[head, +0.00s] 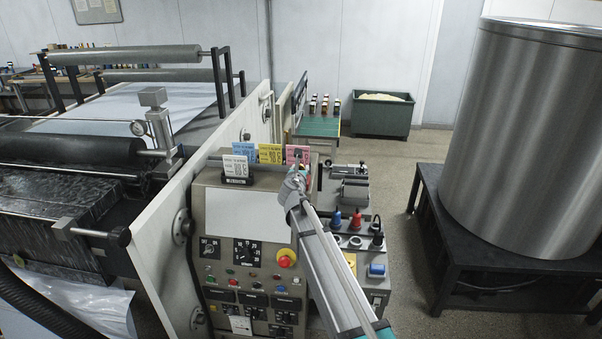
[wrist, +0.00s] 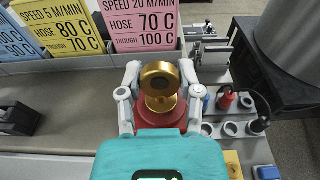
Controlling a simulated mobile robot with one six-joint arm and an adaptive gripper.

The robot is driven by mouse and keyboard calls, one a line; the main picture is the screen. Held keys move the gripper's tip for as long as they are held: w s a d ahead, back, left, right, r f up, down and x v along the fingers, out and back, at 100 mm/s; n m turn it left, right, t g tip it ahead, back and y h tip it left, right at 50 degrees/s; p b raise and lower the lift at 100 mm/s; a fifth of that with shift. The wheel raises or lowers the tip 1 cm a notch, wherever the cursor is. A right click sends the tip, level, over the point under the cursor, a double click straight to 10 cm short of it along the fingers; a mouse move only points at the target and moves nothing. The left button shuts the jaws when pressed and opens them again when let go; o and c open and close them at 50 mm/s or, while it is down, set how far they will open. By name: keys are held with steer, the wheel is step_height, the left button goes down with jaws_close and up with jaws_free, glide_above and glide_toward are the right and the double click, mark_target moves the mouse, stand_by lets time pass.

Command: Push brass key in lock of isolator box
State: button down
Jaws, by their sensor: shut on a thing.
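My gripper (wrist: 160,98) is shut on the brass key (wrist: 159,76), whose round brass head shows between the two fingers in the wrist view. A round red part (wrist: 154,115) sits directly below the key; I cannot tell whether it touches the key or is a separate fixture. In the head view my gripper (head: 294,181) is above the right end of the console top, by the pink card, and the arm hides most of what lies under it. The key is too small to make out there. I cannot clearly identify the isolator box or its lock in either view.
Blue, yellow and pink cards (wrist: 140,22) stand in a rack close beyond the gripper. The control console (head: 240,213) stands below, with a red stop button (head: 285,258). Red, blue and black plugs stand in a holder to the right. A large metal drum (head: 524,130) stands further right.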

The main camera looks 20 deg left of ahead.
steer(key=shift+r, duration=0.15)
step_height(320, 180, up, 2)
steer(key=shift+p, duration=1.15)
steer(key=s+d+r+p, duration=0.3)
steer(key=s+r+p, duration=0.7)
steer(key=s, duration=0.3)
steer(key=shift+s+d+r+p, duration=0.15)
steer(key=shift+s+r+p, duration=0.15)
steer(key=shift+r+p, duration=0.05)
steer(key=shift+f, duration=0.15)
step_height(320, 180, down, 20)
steer(key=b, duration=2)
steer(key=shift+f+b, duration=0.2)
steer(key=shift+b, duration=0.15)
